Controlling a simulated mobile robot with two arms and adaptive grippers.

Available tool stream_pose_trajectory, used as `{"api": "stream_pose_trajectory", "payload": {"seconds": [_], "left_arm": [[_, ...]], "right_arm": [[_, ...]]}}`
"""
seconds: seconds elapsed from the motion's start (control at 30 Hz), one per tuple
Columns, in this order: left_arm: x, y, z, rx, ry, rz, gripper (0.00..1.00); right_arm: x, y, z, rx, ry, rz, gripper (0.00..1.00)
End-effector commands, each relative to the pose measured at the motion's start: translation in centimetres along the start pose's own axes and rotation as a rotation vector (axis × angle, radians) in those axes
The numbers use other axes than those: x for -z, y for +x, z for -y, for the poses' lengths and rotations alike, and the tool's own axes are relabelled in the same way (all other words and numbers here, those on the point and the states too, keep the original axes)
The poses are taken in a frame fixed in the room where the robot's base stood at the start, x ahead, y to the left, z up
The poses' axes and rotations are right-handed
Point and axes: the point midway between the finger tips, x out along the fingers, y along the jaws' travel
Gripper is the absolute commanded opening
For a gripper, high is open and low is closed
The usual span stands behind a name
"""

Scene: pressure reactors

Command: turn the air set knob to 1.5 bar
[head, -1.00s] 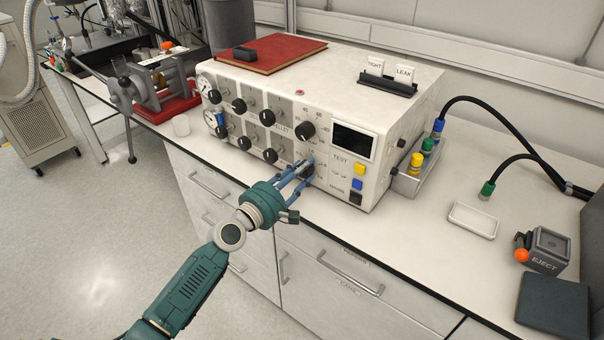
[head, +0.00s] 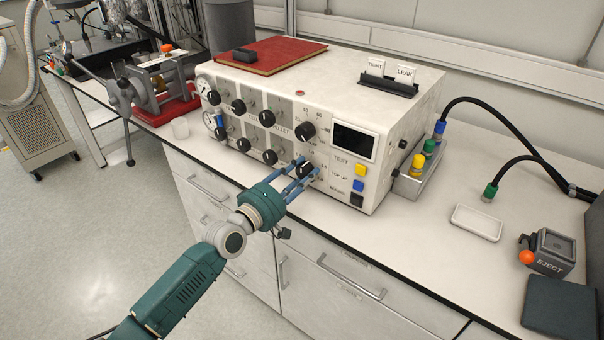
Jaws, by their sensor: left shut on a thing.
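The white control box (head: 410,115) stands on the bench with rows of black knobs on its front. My left gripper (head: 308,166) reaches up to the front from below. Its blue fingers are shut on a black knob (head: 304,171) low on the panel, left of the yellow, blue and black buttons. I take this to be the air set knob; its label and scale are partly covered and too small to read. One finger is above the knob and one at its right. Two round gauges (head: 209,119) sit at the panel's left end; their readings are illegible. My right gripper is not in view.
A red book (head: 272,56) and a holder with TIGHT and LEAK cards (head: 388,85) are on top of the box. A metal vise-like device (head: 160,85) stands left. A white tray (head: 477,222) and EJECT unit (head: 548,252) are right. Bench front is clear.

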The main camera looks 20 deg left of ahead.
Motion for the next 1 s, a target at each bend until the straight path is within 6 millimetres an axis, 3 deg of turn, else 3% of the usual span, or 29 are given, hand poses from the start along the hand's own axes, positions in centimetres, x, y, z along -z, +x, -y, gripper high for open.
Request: {"api": "stream_pose_trajectory", "payload": {"seconds": [1.0], "left_arm": [[-0.1,0.0,0.2,0.003,0.934,0.005,0.06]], "right_arm": [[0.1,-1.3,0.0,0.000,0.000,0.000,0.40]]}}
